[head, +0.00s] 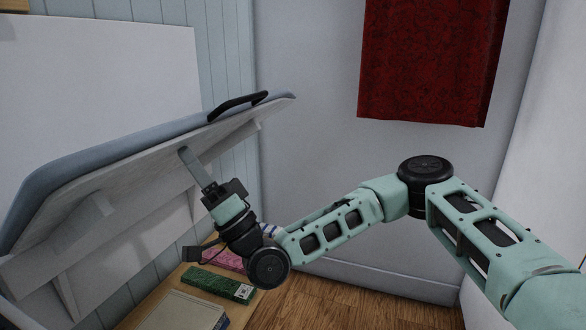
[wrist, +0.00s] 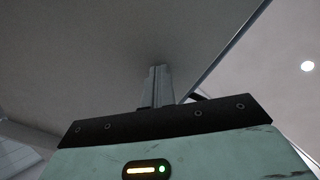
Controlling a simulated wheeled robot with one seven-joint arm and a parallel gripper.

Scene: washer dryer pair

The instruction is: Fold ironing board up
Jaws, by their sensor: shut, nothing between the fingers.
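The ironing board (head: 130,145) shows at the left in the head view, tilted, with its blue-grey padded top edge and pale underside turned toward me. A black handle (head: 238,104) sits on its upper edge near the far end. My gripper (head: 185,154) is shut and empty, its fingertips at the underside of the board below the handle. In the wrist view the shut fingers (wrist: 158,85) point up at the broad grey underside (wrist: 80,50). Whether the tips touch the board I cannot tell.
Below the board is a wooden shelf (head: 150,312) with a green box (head: 220,285), a pink item (head: 222,260) and a pale box (head: 185,312). A red cloth (head: 430,60) hangs on the back wall. Wooden floor (head: 340,305) is clear.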

